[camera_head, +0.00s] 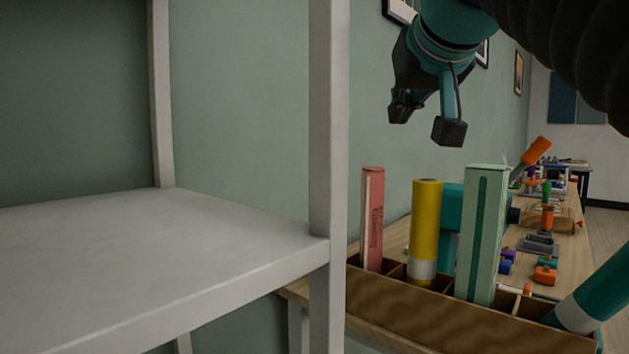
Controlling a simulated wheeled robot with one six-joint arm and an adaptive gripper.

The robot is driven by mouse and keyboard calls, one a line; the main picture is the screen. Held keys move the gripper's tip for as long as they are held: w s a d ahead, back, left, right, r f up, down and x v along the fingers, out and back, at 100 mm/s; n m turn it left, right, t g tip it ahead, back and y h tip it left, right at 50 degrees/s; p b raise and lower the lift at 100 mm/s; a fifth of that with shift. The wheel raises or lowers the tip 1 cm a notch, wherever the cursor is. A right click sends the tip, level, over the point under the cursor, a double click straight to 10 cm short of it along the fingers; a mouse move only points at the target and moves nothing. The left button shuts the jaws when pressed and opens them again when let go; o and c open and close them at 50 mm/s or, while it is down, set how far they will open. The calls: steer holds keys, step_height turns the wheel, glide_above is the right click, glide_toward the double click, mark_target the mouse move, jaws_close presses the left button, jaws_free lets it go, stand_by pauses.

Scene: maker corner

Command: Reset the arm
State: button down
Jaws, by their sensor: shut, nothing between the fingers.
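My gripper (400,107) is at the upper middle right, black, hanging from my teal wrist and pointing down and a little left. Its fingers are together with nothing between them. A small black box on a stalk sits beside it, on my wrist. The gripper is in the air above the wooden divided box (430,313) and touches nothing I can see. The rest of my arm runs out at the top right as a dark ribbed sleeve.
A white shelf (180,262) with an upright post (328,130) fills the left. The divided box holds a pink box (372,220), a yellow cylinder (425,225) and a green box (482,235). A wooden workbench (575,245) with tools and coloured parts stretches back right.

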step_height(320, 180, down, 22)
steer(key=r+g, duration=0.1)
steer(key=g, duration=0.3)
steer(key=s+f+g, duration=0.1)
steer(key=s+f, duration=0.6)
steer(key=f, duration=0.5)
steer(key=s+f+g, duration=0.2)
steer(key=s+f, duration=0.5)
steer(key=f, duration=0.6)
steer(key=shift+s+p, duration=0.25)
steer(key=shift+p, duration=0.15)
steer(key=shift+d, duration=0.1)
